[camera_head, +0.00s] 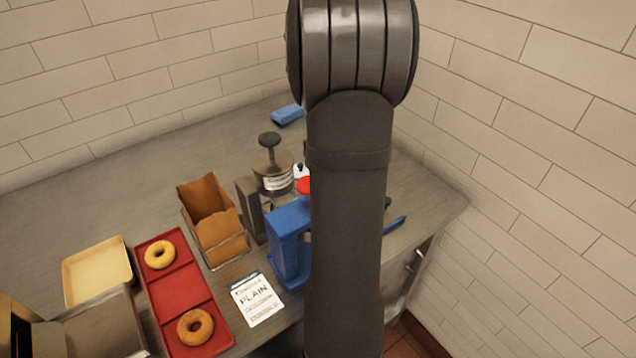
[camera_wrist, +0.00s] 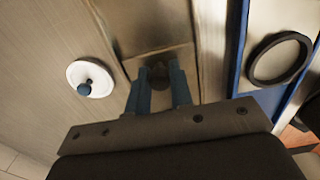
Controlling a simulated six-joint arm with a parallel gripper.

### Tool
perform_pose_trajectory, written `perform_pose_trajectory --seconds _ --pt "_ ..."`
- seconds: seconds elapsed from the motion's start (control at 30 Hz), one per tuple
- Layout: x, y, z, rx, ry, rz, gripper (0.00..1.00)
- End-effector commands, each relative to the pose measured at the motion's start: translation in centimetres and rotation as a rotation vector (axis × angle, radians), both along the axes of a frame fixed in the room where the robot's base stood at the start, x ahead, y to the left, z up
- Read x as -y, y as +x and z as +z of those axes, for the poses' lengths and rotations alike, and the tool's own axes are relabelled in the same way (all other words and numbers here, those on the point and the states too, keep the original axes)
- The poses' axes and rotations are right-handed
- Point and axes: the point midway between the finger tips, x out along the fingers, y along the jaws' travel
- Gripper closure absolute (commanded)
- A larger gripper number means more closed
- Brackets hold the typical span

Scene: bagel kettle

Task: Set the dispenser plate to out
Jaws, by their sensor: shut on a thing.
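In the wrist view, my gripper (camera_wrist: 158,92) has two blue fingers around a small dark knob (camera_wrist: 158,72). The knob is at a brownish metal plate (camera_wrist: 150,25), which looks like the dispenser plate; most of the knob is hidden between the fingers. I cannot tell how far the plate is in or out. In the head view, my arm hides my gripper and the plate. A metal canister with a black knob and a label (camera_head: 276,183), perhaps the dispenser, stands left of my arm. A blue upright device (camera_head: 290,245) stands in front of it, partly hidden.
A brown paper-lined basket (camera_head: 215,225), a red tray (camera_head: 178,290) with two bagels, a PLAIN card (camera_head: 257,298) and a yellow tray (camera_head: 97,272) lie left. A blue block (camera_head: 288,114) lies behind. The wrist view shows a white disc (camera_wrist: 77,72) and a black ring (camera_wrist: 256,70).

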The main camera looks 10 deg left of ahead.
Motion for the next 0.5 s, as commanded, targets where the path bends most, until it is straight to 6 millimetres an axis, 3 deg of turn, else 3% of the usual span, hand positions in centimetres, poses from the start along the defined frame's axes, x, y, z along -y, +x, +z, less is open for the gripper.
perform_pose_trajectory --seconds 0.3,0.5 --pt "5.5 5.6 0.0 0.002 0.001 -0.005 1.00" --pt "6.5 6.6 0.1 0.004 0.001 -0.001 1.00"
